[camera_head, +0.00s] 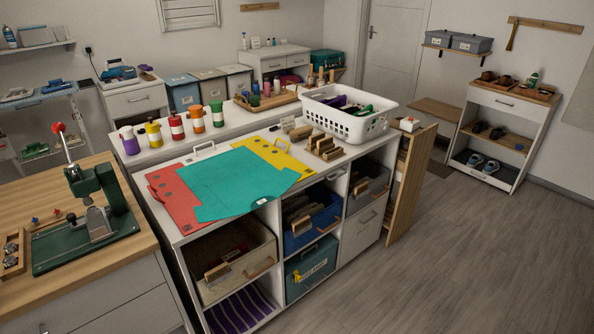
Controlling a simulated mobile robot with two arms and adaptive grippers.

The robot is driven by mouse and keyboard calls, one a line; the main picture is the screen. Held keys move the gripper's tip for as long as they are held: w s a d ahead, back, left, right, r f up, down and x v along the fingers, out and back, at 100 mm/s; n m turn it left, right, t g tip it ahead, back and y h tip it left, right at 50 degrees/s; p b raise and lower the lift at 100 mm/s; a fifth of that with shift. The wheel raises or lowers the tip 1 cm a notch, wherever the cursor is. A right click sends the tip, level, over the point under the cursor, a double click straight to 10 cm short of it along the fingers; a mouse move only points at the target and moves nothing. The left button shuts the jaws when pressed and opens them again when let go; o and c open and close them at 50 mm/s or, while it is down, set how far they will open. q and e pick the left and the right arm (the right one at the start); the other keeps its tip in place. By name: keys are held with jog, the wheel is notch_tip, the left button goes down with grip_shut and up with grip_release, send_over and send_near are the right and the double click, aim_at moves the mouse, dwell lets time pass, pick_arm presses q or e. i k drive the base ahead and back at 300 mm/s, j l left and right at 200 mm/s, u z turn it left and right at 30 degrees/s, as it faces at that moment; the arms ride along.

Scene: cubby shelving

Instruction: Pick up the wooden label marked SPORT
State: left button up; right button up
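Several small wooden labels (324,147) stand in rows on the white cubby shelving's top (345,155), just in front of a white basket. More wooden pieces (298,128) stand a little to their left. Wooden pieces also show at the tan bin (240,285) and the blue bin (325,220) in the cubbies. The lettering is too small to read, so I cannot tell which label is marked SPORT. Neither of my grippers is in view.
The white basket (347,125) holds various items. Red, teal (235,182) and yellow sheets cover the top's left part. Several colored bottles (176,127) line the back. A green press (95,210) stands on the left bench. The floor at right (480,270) is clear.

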aim_at(218, 272)
jog(key=i+l+u, duration=0.1)
jog(key=u, duration=0.7)
